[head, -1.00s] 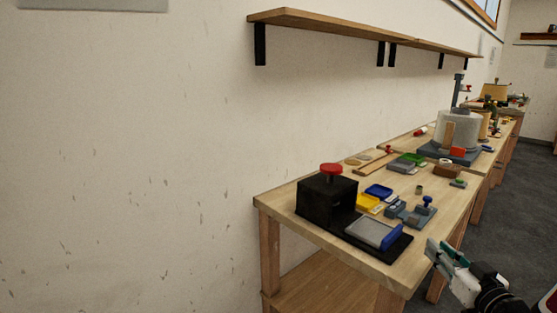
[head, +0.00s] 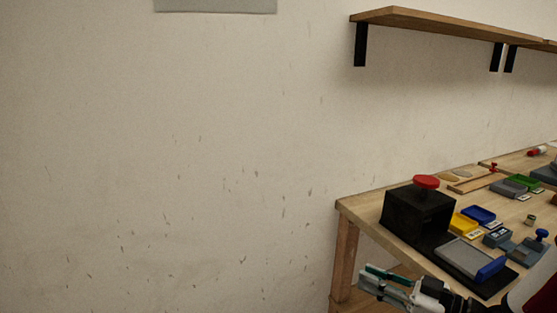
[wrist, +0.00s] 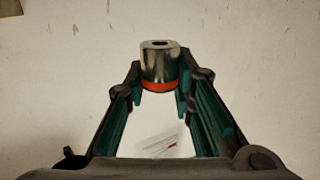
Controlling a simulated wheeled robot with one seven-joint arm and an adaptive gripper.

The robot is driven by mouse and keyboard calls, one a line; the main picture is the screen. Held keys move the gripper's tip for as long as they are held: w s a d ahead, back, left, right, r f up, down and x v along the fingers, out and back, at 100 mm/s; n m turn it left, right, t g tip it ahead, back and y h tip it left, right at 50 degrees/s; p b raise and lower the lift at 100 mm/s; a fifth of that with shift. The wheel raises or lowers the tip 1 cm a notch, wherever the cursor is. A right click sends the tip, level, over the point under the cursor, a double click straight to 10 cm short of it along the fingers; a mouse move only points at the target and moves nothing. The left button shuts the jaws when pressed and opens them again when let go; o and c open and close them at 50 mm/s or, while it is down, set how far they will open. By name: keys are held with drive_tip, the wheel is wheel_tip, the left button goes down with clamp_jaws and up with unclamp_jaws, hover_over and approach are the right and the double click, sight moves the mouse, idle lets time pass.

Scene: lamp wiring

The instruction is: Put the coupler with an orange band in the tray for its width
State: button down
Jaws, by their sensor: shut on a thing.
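The coupler with an orange band (wrist: 160,65) is a shiny metal cylinder with a slot in its end face. In the wrist view it sits between the fingertips of my gripper (wrist: 160,82), which is shut on it. In the head view my gripper (head: 368,281) is in front of the workbench's near left end; the coupler cannot be made out there. A yellow tray (head: 463,227), a blue tray (head: 480,215) and a green tray (head: 523,181) lie on the bench, with small labels too small to read.
A black box with a red knob (head: 426,182) stands on the workbench (head: 372,203) at its left end. A grey plate with a blue edge (head: 465,257) lies before it. Grey blocks (head: 515,243) are further right. A wall shelf (head: 440,23) hangs above.

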wheel_tip(320, 180, up, 9)
drive_tip(key=a+m+t+h+p, duration=0.2)
drive_tip(key=m+t+h+p, duration=0.2)
drive_tip(key=p, duration=1.1)
drive_tip(key=shift+s+a+f+h+p, duration=0.2)
drive_tip(key=shift+a+h+p, duration=0.1)
drive_tip(key=shift+h, duration=0.2)
drive_tip(key=shift+d, duration=0.1)
